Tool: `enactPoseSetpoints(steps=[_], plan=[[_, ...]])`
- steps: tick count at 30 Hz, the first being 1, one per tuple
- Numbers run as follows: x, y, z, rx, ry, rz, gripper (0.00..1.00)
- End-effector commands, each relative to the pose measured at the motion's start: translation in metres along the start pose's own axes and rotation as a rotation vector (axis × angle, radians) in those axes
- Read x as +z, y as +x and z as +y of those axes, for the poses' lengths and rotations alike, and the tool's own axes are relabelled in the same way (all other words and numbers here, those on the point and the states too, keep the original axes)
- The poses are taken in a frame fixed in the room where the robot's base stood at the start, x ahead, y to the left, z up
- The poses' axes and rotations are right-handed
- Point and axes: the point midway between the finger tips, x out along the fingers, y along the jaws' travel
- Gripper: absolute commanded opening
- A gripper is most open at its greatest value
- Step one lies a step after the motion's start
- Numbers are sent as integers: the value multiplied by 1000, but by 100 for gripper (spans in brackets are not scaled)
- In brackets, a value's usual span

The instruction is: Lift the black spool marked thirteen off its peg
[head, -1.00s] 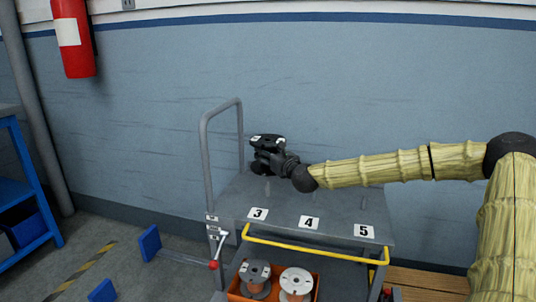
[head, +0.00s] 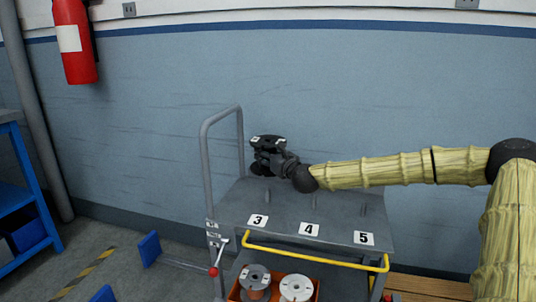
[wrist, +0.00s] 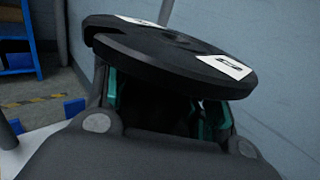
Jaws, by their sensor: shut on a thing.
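The black spool (head: 268,141) is in my gripper (head: 262,162), above the left part of the grey cart top (head: 300,222). In the wrist view the spool's wide black flange (wrist: 175,48) spans the picture, slightly tilted, with white labels on it; the marking is too oblique to read surely. My gripper (wrist: 165,112) is shut on the spool below this flange, with teal pads showing at both sides. The spool's core and lower part are mostly hidden by the gripper. A gap shows between the gripper and the cart top in the head view.
Short pegs (head: 363,207) stand on the cart top behind labels 3, 4 and 5 (head: 363,238). A grey push handle (head: 203,160) rises at the cart's left. An orange bin (head: 235,291) with spools sits below a yellow bar (head: 310,257). The wall is behind.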

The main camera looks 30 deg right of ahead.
Motion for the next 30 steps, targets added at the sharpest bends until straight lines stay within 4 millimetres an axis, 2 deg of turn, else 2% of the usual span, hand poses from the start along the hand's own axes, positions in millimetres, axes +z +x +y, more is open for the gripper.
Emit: enactPoseSetpoints(steps=[18,30], plan=[[37,0,0,0,1,-1,20],[38,0,0,0,0,-1,20]])
